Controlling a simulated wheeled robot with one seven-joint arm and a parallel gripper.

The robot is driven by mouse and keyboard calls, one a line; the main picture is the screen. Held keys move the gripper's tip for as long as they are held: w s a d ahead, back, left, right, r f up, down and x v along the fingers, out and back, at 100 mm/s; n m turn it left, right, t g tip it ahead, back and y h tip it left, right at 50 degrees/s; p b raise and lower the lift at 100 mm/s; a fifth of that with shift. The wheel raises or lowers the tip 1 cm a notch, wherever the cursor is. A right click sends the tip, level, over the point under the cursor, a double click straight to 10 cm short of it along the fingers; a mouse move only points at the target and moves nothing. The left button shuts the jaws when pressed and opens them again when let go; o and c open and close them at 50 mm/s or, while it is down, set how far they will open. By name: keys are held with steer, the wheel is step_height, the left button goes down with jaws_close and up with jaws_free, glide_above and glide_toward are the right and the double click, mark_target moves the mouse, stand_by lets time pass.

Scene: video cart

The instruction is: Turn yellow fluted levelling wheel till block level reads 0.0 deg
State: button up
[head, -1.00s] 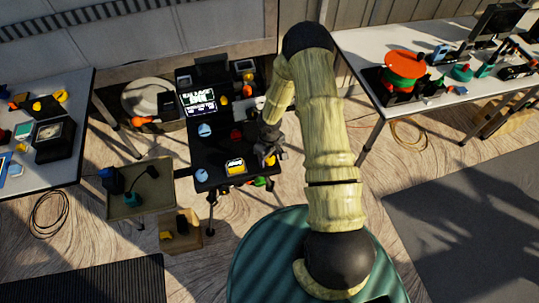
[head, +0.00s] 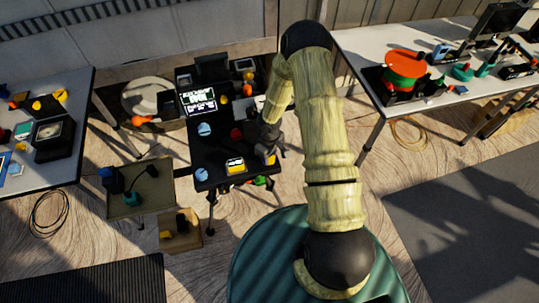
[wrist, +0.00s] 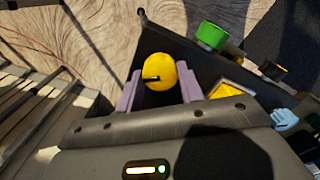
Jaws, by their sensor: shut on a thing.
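The yellow wheel (wrist: 163,76), with a dark mark on its face, sits between the two lilac fingers of my gripper (wrist: 160,88) in the wrist view. The fingers are shut on its sides. In the head view my gripper (head: 269,156) is at the right front edge of the black cart, and the wheel is mostly hidden there. A yellow block with a pale face (head: 235,166), which looks like the block level, lies just left of my gripper; part of it shows in the wrist view (wrist: 232,91). Its reading is too small to make out.
The black cart top (head: 215,150) carries a lit screen (head: 198,100), pale blue knobs (head: 204,129) and a red one (head: 236,133). Tables stand left and right; an open bin (head: 152,203) is left of the cart.

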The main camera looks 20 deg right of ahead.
steer(key=shift+n, duration=2.3)
steer(key=o, duration=1)
step_height(320, 180, up, 17)
steer(key=b, duration=0.1)
steer(key=shift+r+b, duration=0.2)
steer(key=shift+b, duration=0.1)
